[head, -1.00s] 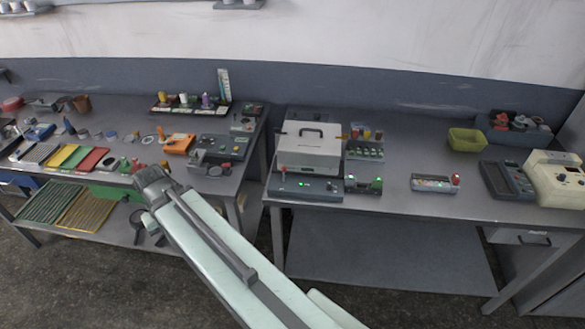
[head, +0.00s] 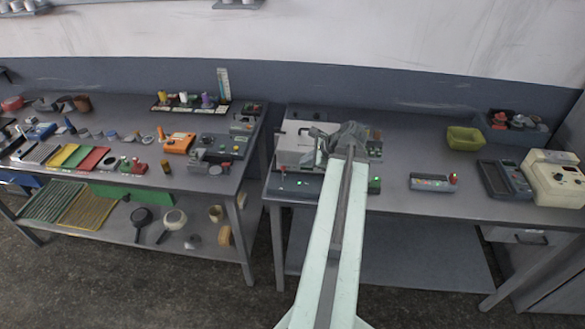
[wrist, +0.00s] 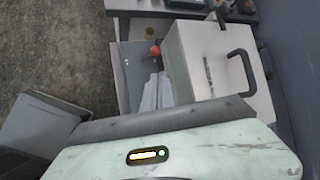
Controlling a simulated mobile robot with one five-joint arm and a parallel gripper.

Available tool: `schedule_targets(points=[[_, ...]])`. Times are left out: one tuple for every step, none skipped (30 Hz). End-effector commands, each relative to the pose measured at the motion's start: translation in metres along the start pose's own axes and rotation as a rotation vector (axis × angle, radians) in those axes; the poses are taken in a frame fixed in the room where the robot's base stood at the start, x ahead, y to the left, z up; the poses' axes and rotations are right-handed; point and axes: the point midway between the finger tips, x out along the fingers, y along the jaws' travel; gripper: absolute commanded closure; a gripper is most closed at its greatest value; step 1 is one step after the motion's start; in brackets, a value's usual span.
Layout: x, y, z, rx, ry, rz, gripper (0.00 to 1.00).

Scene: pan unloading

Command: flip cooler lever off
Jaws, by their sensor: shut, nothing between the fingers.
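The cooler (head: 295,133) is a pale box with a dark handle on the right table. My gripper (head: 325,142) is in front of its right part and hides much of it. The lever has a red knob (head: 283,168) on the grey control base (head: 290,186), at the box's front left. In the wrist view the red knob (wrist: 155,50) shows beside the pale box (wrist: 205,62), whose black handle (wrist: 242,72) is at right. My gripper is shut and empty, its fingers (wrist: 157,90) apart from the knob in the picture. Whether they touch the base cannot be told.
A small panel with a red knob (head: 433,183), a yellow-green bin (head: 465,139) and a cream device (head: 556,180) stand to the right on the same table. The left table (head: 110,200) is crowded with trays and tools. A gap separates the tables.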

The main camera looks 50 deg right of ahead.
Motion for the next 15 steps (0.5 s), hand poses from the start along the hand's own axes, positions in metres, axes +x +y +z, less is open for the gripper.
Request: schedule_targets(points=[[0.0, 0.0, 0.0, -0.001, 0.0, 0.001, 1.0], [0.0, 0.0, 0.0, -0.001, 0.0, 0.001, 1.0], [0.002, 0.0, 0.0, -0.002, 0.0, 0.001, 1.0], [0.003, 0.001, -0.001, -0.002, 0.0, 0.001, 1.0], [0.006, 0.001, -0.001, -0.003, 0.0, 0.001, 1.0], [0.011, 0.001, -0.002, -0.003, 0.0, 0.002, 1.0], [0.016, 0.002, -0.003, -0.004, 0.0, 0.002, 1.0], [0.021, 0.002, -0.003, -0.004, 0.0, 0.002, 1.0], [0.03, 0.003, -0.004, -0.005, 0.0, 0.003, 1.0], [0.036, 0.003, -0.004, -0.005, -0.001, 0.003, 1.0], [0.043, 0.003, -0.004, -0.004, -0.001, 0.003, 1.0], [0.052, 0.003, -0.005, -0.004, 0.0, 0.002, 1.0], [0.058, 0.003, -0.005, -0.005, 0.0, 0.002, 1.0], [0.064, 0.003, -0.004, -0.005, 0.0, 0.002, 1.0], [0.071, 0.003, -0.004, -0.005, 0.0, 0.003, 1.0]])
